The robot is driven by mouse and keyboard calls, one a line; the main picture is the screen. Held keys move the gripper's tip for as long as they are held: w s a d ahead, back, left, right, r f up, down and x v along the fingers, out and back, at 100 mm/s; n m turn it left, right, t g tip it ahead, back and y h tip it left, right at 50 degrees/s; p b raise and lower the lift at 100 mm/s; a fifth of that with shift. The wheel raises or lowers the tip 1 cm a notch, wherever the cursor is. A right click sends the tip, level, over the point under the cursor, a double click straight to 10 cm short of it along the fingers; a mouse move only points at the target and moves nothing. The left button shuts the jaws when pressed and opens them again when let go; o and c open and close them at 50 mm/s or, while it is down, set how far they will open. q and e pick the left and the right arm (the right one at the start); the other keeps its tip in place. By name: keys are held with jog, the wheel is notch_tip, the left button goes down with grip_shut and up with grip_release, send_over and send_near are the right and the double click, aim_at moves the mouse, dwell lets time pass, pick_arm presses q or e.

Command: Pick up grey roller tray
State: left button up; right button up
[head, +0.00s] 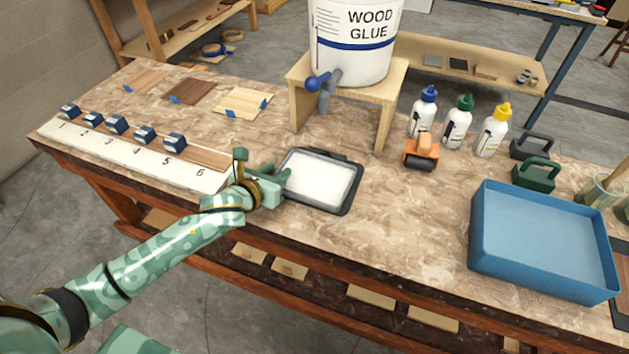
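My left gripper (283,181) is at the tray's left edge, pointing right. Its fingertips are very close to the rim; I cannot tell whether they touch it or how far apart they are. My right gripper is not in the head view.
A white wood glue bucket (352,45) stands on a wooden stand (392,85) behind the tray. An orange roller (421,152) and glue bottles (457,124) are to the right, then a blue bin (540,225). A numbered board (130,153) with blue clamps lies left.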

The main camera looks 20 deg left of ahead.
pick_arm(q)
jog(key=shift+r, duration=0.1)
grip_shut()
